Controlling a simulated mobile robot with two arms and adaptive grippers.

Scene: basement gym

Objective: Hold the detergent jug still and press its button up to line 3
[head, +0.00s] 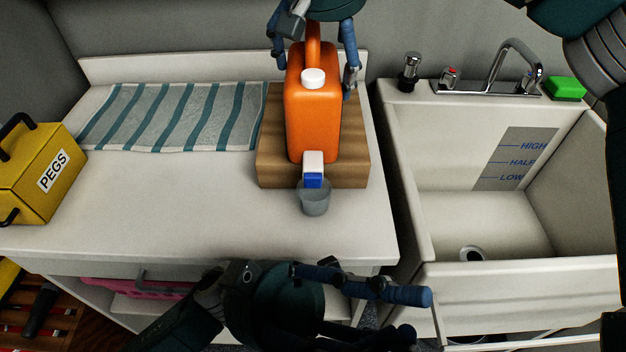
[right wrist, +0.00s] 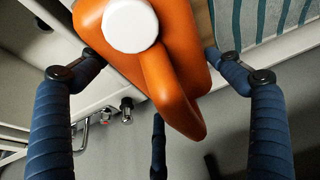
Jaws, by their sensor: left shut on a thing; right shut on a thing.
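The orange detergent jug (head: 312,120) rests on a wooden block (head: 350,165), with its white cap up. Its white spout with a blue button (head: 313,180) sticks out over the block's front edge. A small grey cup (head: 316,201) stands under the spout; its lines cannot be read. My right gripper (head: 315,75) has its fingers on both sides of the jug's rear, by the handle. The right wrist view shows the jug (right wrist: 165,75) between them. My left gripper (head: 420,297) is low before the counter, apart from jug and button.
A striped towel (head: 180,115) lies left of the block, and a yellow pegs box (head: 35,175) stands at the far left. A deep sink (head: 480,280) with a tap (head: 505,70) and green sponge (head: 566,88) is right. The counter's front left is clear.

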